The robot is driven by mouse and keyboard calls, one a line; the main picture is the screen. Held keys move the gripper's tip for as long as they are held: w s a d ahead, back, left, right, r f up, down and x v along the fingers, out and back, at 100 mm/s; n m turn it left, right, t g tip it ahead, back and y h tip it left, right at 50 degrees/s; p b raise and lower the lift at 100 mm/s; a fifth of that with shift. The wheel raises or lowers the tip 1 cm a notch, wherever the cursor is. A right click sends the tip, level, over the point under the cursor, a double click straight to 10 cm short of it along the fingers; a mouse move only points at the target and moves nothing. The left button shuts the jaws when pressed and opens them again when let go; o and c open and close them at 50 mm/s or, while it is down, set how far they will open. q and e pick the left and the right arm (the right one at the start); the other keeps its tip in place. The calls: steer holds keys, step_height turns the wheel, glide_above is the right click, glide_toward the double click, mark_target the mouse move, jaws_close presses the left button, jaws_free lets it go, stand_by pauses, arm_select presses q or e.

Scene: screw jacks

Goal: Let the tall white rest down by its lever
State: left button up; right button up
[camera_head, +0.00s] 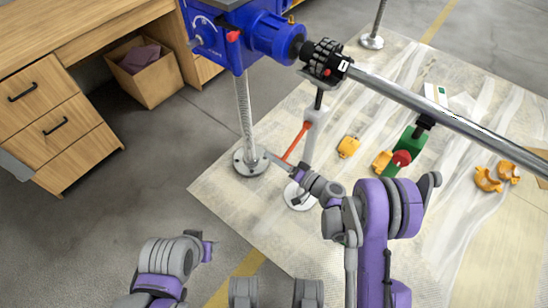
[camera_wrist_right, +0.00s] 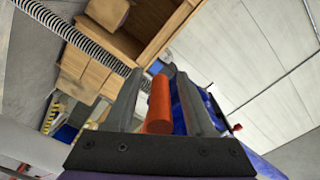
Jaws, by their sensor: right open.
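The tall white rest (camera_head: 316,122) stands upright on a round base (camera_head: 300,196) on the mat, its head under the dark clamp end of a long grey pipe (camera_head: 440,108). Its orange-red lever (camera_head: 296,141) slants down to the left from the column. My right gripper (camera_head: 277,160) is at the lower end of the lever. In the right wrist view the lever (camera_wrist_right: 159,104) lies between the two open fingers, with a gap visible on at least one side. Contact cannot be told. My left gripper is not in view; only part of that arm shows.
A green and red stand (camera_head: 405,150) supports the pipe farther right. Orange pieces (camera_head: 348,147) lie on the mat (camera_head: 225,190). A wooden desk (camera_head: 60,110) is at the left.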

steer(key=shift+w+a, duration=0.15)
steer(key=shift+a, duration=0.1)
jaws_close()
stand_by(1.4)
